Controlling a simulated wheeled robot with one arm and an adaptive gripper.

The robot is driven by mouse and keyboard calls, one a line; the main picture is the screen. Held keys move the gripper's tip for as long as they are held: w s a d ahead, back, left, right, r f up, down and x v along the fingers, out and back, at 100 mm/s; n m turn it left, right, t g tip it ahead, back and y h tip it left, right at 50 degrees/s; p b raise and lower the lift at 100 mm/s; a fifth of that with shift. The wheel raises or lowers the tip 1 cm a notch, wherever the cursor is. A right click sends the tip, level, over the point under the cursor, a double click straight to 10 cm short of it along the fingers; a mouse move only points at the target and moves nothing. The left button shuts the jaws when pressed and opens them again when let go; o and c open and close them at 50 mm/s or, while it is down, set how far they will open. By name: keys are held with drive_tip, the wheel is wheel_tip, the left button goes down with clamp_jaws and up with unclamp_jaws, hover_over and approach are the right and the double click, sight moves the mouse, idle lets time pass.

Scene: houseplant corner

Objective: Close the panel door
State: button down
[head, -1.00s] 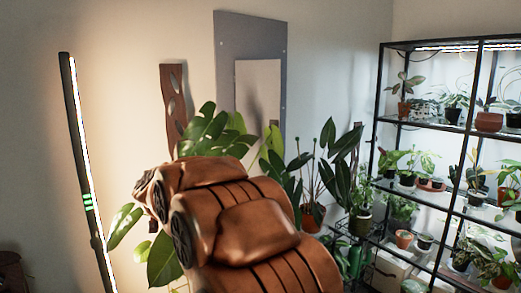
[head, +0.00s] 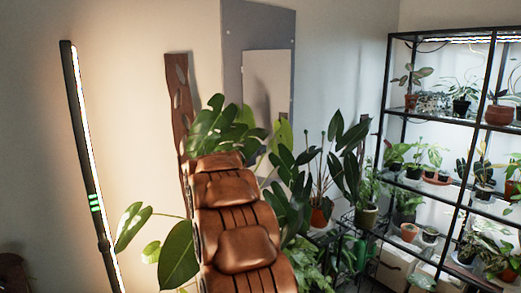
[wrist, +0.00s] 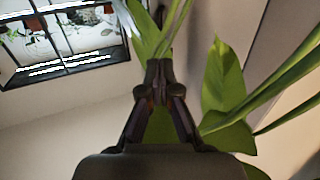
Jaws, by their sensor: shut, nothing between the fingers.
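A leafy plant (head: 222,128) stands in front of the wall, and broad leaves (wrist: 225,85) crowd the gripper's right in the wrist view. A black shelf (head: 455,125) with several pots is at right. A tall light bar (head: 85,150) stands at left.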

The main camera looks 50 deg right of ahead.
drive_tip(key=p, duration=0.3)
approach(276, 143)
drive_tip(key=s+d+r, duration=0.2)
drive_tip(key=s+d, duration=0.1)
drive_tip(key=d, duration=0.1)
drive_tip(key=shift+d+f, duration=0.1)
drive_tip(key=shift+d, duration=0.3)
